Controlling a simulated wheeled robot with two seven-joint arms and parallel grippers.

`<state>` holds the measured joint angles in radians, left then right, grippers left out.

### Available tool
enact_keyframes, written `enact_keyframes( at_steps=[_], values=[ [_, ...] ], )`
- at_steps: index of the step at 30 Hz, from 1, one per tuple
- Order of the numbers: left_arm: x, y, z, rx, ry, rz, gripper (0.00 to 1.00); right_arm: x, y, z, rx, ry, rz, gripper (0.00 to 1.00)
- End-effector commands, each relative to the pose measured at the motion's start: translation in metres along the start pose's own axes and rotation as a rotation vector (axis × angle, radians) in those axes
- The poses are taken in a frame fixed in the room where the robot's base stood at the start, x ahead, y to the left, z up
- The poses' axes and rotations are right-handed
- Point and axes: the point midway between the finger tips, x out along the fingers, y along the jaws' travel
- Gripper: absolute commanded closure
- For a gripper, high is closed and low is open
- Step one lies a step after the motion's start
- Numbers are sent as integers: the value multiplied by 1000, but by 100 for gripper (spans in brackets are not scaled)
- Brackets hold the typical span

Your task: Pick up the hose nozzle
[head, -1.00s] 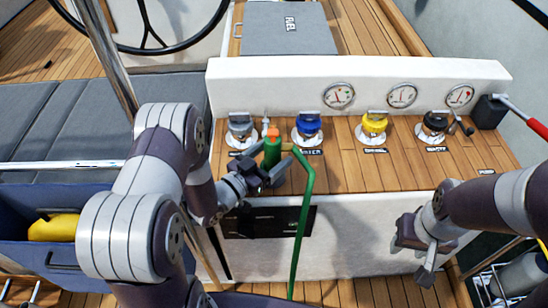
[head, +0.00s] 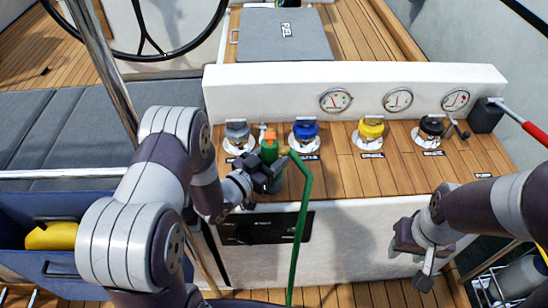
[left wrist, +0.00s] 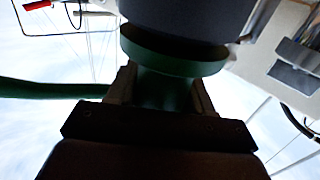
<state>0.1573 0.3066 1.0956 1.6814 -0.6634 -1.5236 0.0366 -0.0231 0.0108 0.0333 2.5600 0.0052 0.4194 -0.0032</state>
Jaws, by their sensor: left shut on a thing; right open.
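The hose nozzle (head: 269,150) is green with an orange top and stands upright at the front left of the wooden console top. A green hose (head: 304,205) runs from its right side down past the console front. My left gripper (head: 264,176) is shut on the nozzle. In the left wrist view the fingers (left wrist: 162,92) sit on both sides of the nozzle's green body (left wrist: 165,60), below a wide dark part. Whether the nozzle's base touches the console is hidden by the gripper. My right gripper (head: 420,262) is open and empty in front of the console, at the right.
Deck caps in grey (head: 237,135), blue (head: 305,135), yellow (head: 370,132) and black (head: 431,131) line the console top behind the nozzle. Gauges (head: 397,101) sit on the white panel behind. A red-handled lever (head: 520,117) sticks out at right.

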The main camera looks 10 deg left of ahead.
Motion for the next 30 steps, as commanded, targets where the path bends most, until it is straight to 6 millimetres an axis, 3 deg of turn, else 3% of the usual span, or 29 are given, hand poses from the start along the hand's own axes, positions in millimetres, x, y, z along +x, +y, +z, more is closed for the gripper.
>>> enact_keyframes(
  at_steps=[5, 15, 19, 30],
  values=[
    [0, 0, -36, 5, 7, 0, 98, -9, 0, -1, 0, 0, 0, 57],
    [29, 77, -82, 3, 8, 9, 98, -14, 0, -2, 0, 0, 0, 57],
    [37, 98, -94, 3, 6, 5, 98, -14, 0, -2, 0, 0, 0, 57],
    [42, 109, -130, 1, 6, 0, 98, -35, 0, -4, 0, 0, 0, 57]
  ],
)
